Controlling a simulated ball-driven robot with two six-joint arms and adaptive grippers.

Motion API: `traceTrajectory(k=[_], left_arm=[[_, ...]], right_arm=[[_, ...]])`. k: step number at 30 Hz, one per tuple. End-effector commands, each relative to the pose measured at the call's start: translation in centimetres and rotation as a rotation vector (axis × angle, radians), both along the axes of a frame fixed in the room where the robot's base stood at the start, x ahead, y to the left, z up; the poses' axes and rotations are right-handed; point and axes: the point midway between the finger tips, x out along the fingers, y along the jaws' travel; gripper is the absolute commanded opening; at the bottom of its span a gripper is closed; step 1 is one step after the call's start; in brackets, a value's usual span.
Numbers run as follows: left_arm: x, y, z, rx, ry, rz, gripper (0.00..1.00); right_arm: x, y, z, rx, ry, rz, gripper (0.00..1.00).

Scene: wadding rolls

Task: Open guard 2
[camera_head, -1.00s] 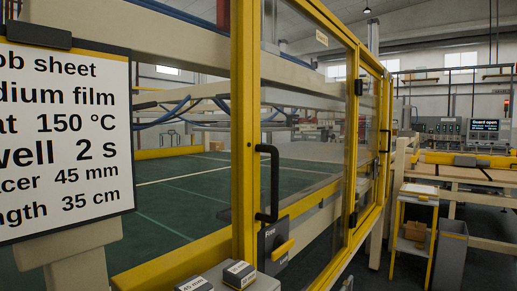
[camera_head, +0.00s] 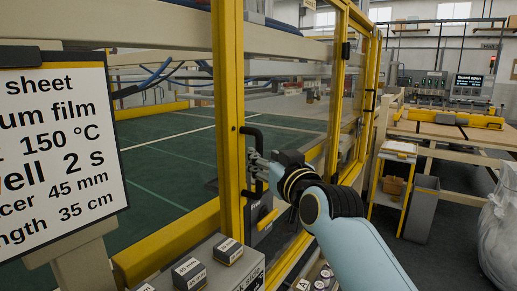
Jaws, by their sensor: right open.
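The yellow-framed clear guard door (camera_head: 283,122) stands in the middle of the view, with a black vertical handle (camera_head: 255,137) on its near post. My right gripper (camera_head: 257,166) is open beside the handle, with its fingers close to the lower part of the bar. I cannot tell whether they touch it. My right arm hides part of the door panel. A dark latch plate with a yellow lever (camera_head: 266,219) sits below the handle. My left gripper is not in view.
A job sheet board (camera_head: 60,140) stands at the left. Labelled spacer blocks (camera_head: 189,272) lie on a grey box at the front. A small yellow-legged stand (camera_head: 399,150), a grey bin (camera_head: 421,210) and a wrapped bundle (camera_head: 502,235) are at the right. A far screen (camera_head: 468,86) shows lettering.

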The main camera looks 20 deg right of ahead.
Motion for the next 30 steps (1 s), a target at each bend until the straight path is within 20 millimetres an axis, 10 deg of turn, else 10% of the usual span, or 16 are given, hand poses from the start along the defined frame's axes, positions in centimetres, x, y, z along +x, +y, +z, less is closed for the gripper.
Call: traceTrajectory(k=[7, 19, 30], left_arm=[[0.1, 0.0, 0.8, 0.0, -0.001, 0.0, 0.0], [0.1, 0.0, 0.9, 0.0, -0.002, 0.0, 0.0], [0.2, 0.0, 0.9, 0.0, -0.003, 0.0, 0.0]], right_arm=[[3.8, 0.2, 0.1, -0.002, 0.001, 0.0, 0.4], [4.5, 0.3, -0.1, -0.001, 0.002, -0.001, 0.39], [4.5, 0.3, -0.1, -0.001, 0.002, -0.001, 0.0]])
